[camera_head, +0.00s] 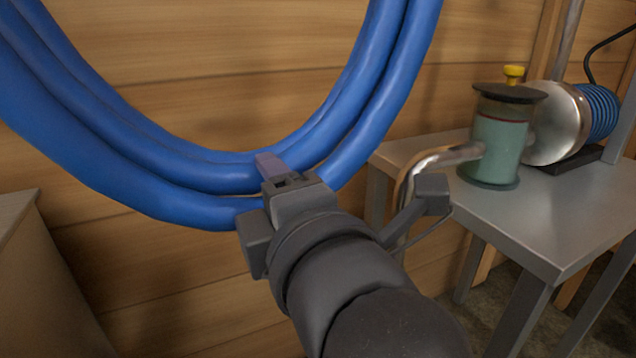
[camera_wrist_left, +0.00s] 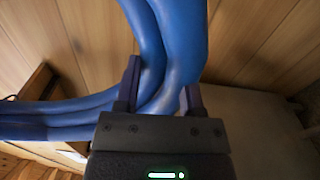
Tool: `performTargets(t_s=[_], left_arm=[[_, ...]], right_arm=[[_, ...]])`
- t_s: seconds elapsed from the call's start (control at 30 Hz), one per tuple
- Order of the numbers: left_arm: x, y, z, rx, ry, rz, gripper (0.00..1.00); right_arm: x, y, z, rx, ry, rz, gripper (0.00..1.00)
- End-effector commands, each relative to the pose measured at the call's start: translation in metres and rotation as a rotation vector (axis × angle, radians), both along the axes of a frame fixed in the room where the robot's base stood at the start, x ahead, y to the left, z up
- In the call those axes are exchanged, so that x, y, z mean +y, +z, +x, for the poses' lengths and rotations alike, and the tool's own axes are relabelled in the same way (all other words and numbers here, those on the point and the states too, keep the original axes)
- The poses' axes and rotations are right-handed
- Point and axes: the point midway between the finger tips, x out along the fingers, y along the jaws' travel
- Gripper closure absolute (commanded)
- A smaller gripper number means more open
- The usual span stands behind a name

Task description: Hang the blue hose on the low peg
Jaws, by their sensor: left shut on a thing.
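The blue hose (camera_head: 350,130) is a thick coil whose lower bend curves across the left and middle of the head view. Its upper part runs out of the top of the picture. My left gripper (camera_head: 272,165) is shut on the bottom of the coil. In the left wrist view, the hose (camera_wrist_left: 170,40) passes between the two fingers of my left gripper (camera_wrist_left: 162,95) and bends away to the left. The low peg is not visible in either view. My right gripper is not in view.
A grey metal table (camera_head: 540,225) stands at the right. It carries a green canister (camera_head: 495,150) with a yellow knob, a silver pipe (camera_head: 440,158) and a silver drum (camera_head: 556,125). A plank wall (camera_head: 200,45) is behind the hose. A cabinet (camera_head: 40,290) stands at lower left.

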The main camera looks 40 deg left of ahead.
Motion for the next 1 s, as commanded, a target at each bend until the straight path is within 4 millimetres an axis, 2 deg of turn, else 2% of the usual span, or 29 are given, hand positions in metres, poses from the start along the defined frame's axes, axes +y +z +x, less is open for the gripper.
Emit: performTargets(t_s=[0.7, 1.0], left_arm=[[0.05, 0.0, 0.026, -0.001, 0.0, 0.004, 1.0], [0.053, -0.001, 0.028, -0.002, -0.001, 0.004, 1.0]], right_arm=[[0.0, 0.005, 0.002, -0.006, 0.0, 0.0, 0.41], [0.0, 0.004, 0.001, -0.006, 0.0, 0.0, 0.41]])
